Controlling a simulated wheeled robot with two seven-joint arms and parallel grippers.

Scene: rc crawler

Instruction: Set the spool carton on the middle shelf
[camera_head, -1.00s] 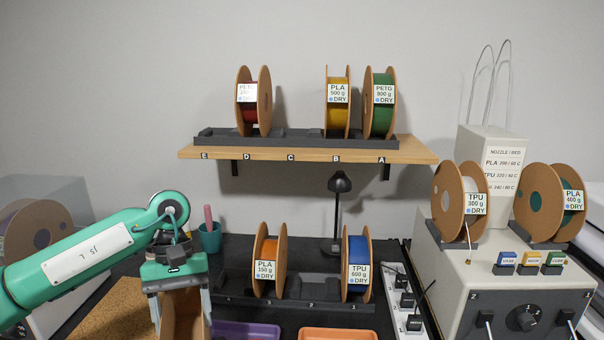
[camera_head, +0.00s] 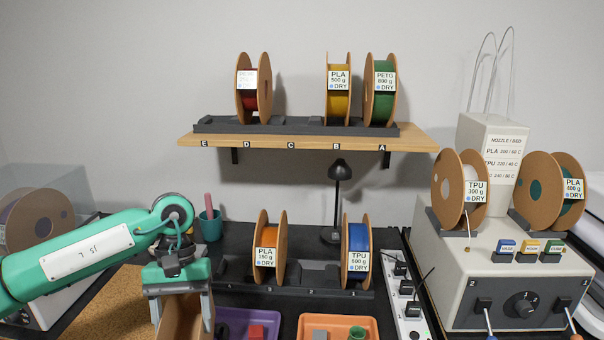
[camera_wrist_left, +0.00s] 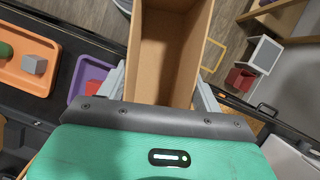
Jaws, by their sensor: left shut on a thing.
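The spool carton (camera_head: 178,322) is an open brown cardboard box, cut off by the bottom edge of the head view. My left gripper (camera_head: 182,308) is shut on it, with grey fingers on two opposite sides. In the left wrist view the carton (camera_wrist_left: 168,55) looks empty, and I see into its open inside between the fingers. A wooden wall shelf (camera_head: 290,147) is at the back, above the carton in the picture. I cannot tell whether it is the middle shelf. My right gripper is out of view.
Several spools stand on the wall shelf's dark rack (camera_head: 290,125). Two spools, orange (camera_head: 268,250) and blue (camera_head: 357,250), stand in a lower rack. Purple (camera_head: 232,318) and orange (camera_head: 335,322) trays lie at the front. A dryer machine (camera_head: 510,280) stands at the right.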

